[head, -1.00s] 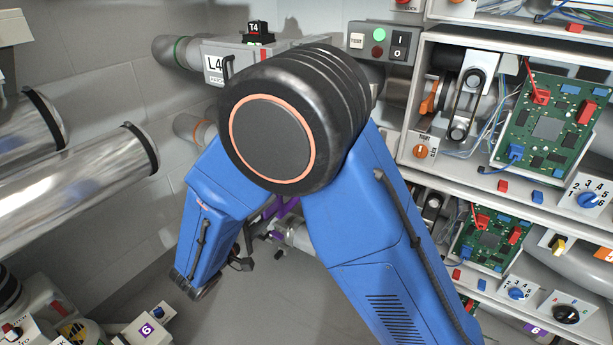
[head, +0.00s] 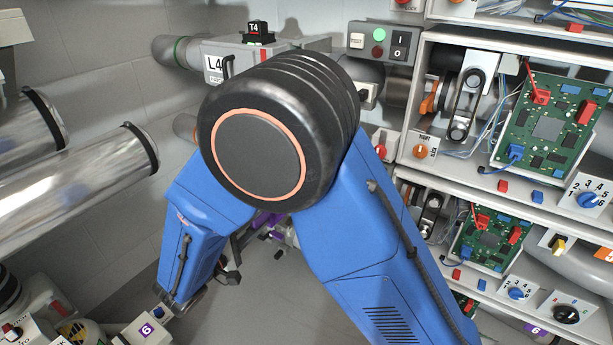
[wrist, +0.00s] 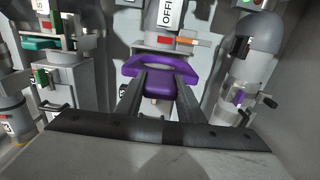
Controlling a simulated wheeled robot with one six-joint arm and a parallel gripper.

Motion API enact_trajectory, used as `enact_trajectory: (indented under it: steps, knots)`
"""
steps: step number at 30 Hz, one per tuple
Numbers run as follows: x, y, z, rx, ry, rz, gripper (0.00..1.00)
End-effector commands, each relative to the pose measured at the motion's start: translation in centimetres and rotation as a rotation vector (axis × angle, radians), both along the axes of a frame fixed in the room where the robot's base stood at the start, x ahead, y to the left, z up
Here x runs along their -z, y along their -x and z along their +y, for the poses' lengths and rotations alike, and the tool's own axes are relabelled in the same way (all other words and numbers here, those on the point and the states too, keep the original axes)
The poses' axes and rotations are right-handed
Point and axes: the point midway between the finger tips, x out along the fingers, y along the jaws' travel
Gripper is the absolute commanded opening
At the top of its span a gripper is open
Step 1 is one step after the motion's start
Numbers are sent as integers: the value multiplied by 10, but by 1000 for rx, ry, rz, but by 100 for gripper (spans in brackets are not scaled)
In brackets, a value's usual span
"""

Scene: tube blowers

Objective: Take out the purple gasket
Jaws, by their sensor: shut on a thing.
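The purple gasket (wrist: 160,66) shows in the middle of the wrist view, a wide curved piece with a narrower lower part. My gripper (wrist: 159,82) is shut on it, one dark finger on each side of the lower part. Behind it stands a grey-white pipe unit (wrist: 167,14) with a label reading "OFFI" before it is cut off. I cannot tell whether the gasket touches this unit. In the head view my blue arm hides the gripper and most of what is behind it; a small purple patch shows below the elbow.
In the wrist view a rounded grey pipe (wrist: 262,42) stands at right and a machine with a green part (wrist: 41,44) at left. In the head view, shelves with green circuit boards (head: 545,125) line the right, and shiny pipes (head: 80,180) jut in from the left.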

Motion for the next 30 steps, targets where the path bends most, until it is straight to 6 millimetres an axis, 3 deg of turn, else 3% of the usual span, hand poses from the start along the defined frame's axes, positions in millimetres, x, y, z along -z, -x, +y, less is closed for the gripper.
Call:
enact_trajectory:
  steps: [18, 30]
  knots:
    - [0, 27, 21, -1, 0, 0, 10]
    - [0, 30, 23, -1, 0, 0, 10]
